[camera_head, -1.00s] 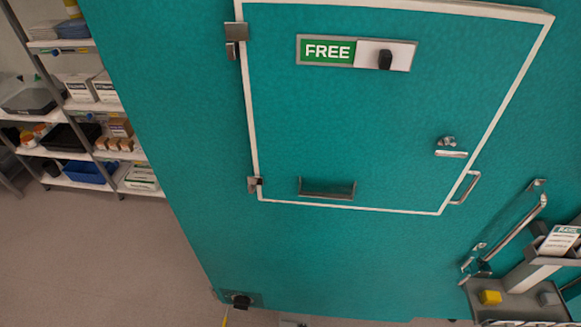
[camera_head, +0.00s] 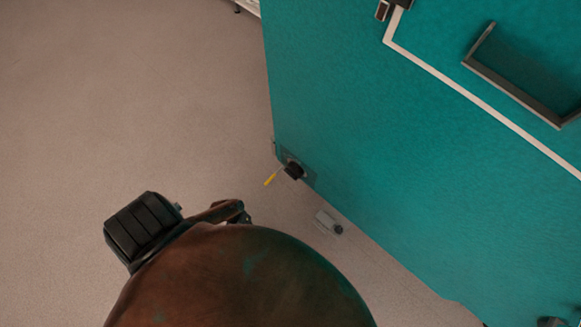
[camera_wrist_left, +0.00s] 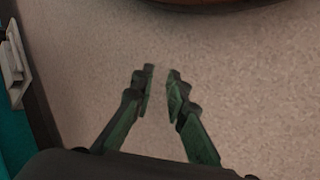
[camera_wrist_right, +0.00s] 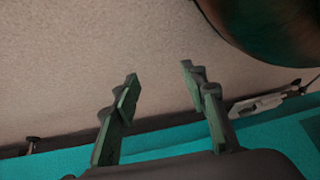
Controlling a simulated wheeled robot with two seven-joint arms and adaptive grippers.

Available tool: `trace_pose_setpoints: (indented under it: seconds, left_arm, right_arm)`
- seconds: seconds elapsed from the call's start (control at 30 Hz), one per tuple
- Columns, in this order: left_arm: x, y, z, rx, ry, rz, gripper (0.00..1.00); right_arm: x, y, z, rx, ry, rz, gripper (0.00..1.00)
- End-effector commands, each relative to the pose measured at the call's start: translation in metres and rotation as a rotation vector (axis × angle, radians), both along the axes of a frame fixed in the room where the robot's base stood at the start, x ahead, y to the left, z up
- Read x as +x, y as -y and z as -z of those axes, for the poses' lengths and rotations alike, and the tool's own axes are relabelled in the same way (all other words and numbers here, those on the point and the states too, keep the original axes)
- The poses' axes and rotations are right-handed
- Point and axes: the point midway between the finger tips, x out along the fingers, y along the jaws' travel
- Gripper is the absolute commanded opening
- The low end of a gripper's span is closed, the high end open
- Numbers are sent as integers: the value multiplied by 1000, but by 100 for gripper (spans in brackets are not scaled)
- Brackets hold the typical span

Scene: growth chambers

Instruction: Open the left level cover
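The teal chamber (camera_head: 360,150) fills the right of the head view. A black knob (camera_head: 293,171) on a grey plate sits low at its left corner, with a yellow strip (camera_head: 271,179) beside it. A small grey fitting (camera_head: 325,221) with a dark round end is near the chamber's lower edge. I cannot tell which part is the left level cover. My left gripper (camera_wrist_left: 161,72) is empty, its fingers a narrow gap apart over the floor. A pale fitting (camera_wrist_left: 14,66) is at the left of that view. My right gripper (camera_wrist_right: 160,73) is open and empty.
A dark metal handle (camera_head: 515,88) and white trim are on the chamber at upper right. A pale fitting (camera_wrist_right: 258,104) shows right of the right gripper, along the teal edge. Bare floor (camera_head: 130,100) fills the head view's left.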

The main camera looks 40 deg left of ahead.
Motion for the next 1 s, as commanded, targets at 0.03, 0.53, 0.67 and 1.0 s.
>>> trace_pose_setpoints:
  seconds: [0.03,0.53,0.67,1.0]
  left_arm:
    - [14,12,17,-67,-5,-23,14]
    - [166,114,-45,-712,75,-155,14]
    - [176,120,-57,-758,85,-159,14]
    - [191,164,-48,-762,86,-159,14]
  right_arm:
    - [3,-6,12,14,11,1,40]
    - [77,-47,-32,134,194,24,40]
    - [82,-51,-39,142,211,25,40]
    - [76,-49,-28,144,277,3,40]
